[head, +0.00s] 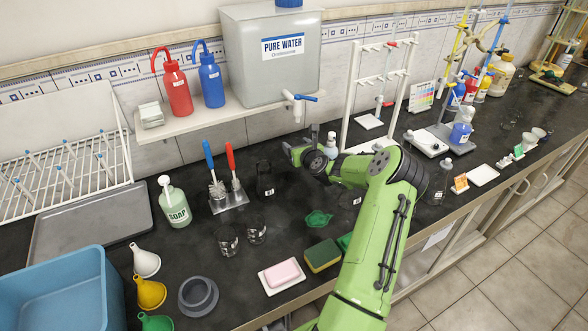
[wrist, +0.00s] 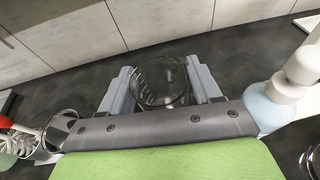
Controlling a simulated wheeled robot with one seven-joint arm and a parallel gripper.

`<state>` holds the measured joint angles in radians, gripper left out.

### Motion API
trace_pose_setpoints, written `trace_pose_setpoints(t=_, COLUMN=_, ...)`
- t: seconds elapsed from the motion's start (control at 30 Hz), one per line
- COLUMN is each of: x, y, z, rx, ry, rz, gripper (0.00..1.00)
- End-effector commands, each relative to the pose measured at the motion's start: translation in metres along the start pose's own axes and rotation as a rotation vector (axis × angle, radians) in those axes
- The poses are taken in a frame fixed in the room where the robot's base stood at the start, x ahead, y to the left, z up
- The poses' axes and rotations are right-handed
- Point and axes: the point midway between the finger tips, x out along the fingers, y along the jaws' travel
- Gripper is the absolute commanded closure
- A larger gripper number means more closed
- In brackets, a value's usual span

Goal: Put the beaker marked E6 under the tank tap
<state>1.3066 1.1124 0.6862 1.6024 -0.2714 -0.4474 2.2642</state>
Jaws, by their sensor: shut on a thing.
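My gripper (wrist: 160,72) is shut on a clear glass beaker (wrist: 161,92), with one grey finger on each side of it in the wrist view. No E6 mark is readable on it. In the head view my gripper (head: 304,160) is over the back of the dark bench, and my wrist hides the held beaker. The white tank tap (head: 295,108) with its blue lever is just above and behind my gripper. It comes out of the pure water tank (head: 270,75) on the shelf. Whether the beaker touches the bench I cannot tell.
A white-capped bottle (wrist: 287,88) stands close right of my gripper. A dark labelled vessel (head: 265,180) and a brush stand (head: 228,197) are to the left. Two beakers (head: 228,240) (head: 256,231), a green cloth (head: 318,218) and a sponge (head: 323,256) lie nearer the front edge.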

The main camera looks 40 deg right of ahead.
Motion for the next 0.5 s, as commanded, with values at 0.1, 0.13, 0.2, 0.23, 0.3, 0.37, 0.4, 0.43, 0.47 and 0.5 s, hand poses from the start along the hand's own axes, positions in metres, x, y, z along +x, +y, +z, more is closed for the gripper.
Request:
trace_pose_setpoints(t=0.1, x=0.009, y=0.000, z=-0.030, rx=0.003, ry=0.003, rz=0.001, gripper=0.68)
trace_pose_setpoints(t=0.13, x=0.010, y=0.000, z=-0.033, rx=0.002, ry=0.001, rz=0.001, gripper=0.68)
trace_pose_setpoints(t=0.2, x=0.013, y=0.000, z=-0.040, rx=0.002, ry=0.000, rz=0.000, gripper=0.68)
trace_pose_setpoints(t=0.23, x=0.014, y=0.000, z=-0.044, rx=0.002, ry=0.000, rz=0.000, gripper=0.68)
trace_pose_setpoints(t=0.3, x=0.017, y=0.000, z=-0.056, rx=0.001, ry=0.002, rz=0.001, gripper=0.68)
trace_pose_setpoints(t=0.37, x=0.021, y=0.000, z=-0.067, rx=0.002, ry=0.002, rz=0.001, gripper=0.68)
trace_pose_setpoints(t=0.4, x=0.022, y=0.000, z=-0.072, rx=0.001, ry=0.002, rz=0.001, gripper=0.68)
trace_pose_setpoints(t=0.43, x=0.023, y=0.000, z=-0.074, rx=0.001, ry=0.001, rz=0.001, gripper=0.68)
trace_pose_setpoints(t=0.47, x=0.023, y=0.000, z=-0.074, rx=0.000, ry=-0.001, rz=0.001, gripper=0.68)
trace_pose_setpoints(t=0.5, x=0.023, y=0.000, z=-0.072, rx=-0.001, ry=-0.001, rz=0.001, gripper=0.68)
